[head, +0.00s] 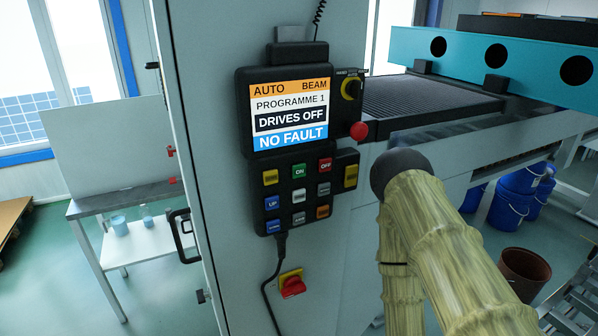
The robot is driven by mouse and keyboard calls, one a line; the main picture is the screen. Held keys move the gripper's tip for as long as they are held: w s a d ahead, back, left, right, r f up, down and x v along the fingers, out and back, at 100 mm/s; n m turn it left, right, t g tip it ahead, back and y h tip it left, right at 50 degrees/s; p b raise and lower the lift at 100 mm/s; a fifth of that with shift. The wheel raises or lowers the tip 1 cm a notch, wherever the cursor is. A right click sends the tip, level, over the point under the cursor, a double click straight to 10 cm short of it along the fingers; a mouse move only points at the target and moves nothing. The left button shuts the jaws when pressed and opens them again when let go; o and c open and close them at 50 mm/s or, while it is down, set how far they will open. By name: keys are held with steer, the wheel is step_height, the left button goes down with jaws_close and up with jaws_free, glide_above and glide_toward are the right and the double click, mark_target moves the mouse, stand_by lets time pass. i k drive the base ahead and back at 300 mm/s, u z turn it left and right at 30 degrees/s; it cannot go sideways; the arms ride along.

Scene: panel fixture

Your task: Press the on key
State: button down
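The green on key (299,171) is in the top row of the keypad on a dark hanging control panel (243,110). The red off key (325,165) is just right of it, and a yellow key (270,177) is just left. The panel's screen (290,115) reads AUTO, BEAM, PROGRAMME 1, DRIVES OFF, NO FAULT. Nothing covers the on key. My arm, in a yellowish sleeve with a dark rounded part, stands right of the panel. My gripper is not visible.
A red mushroom button (358,131) and a yellow rotary switch (351,89) are on the panel's right side. A cable (267,290) hangs below, near a red switch (292,287). A teal beam (520,62) is at the right. Space in front of the keypad looks clear.

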mark_target(299, 170)
steer(key=z, duration=2)
steer(key=k, duration=1.8)
steer(key=u, duration=1.9)
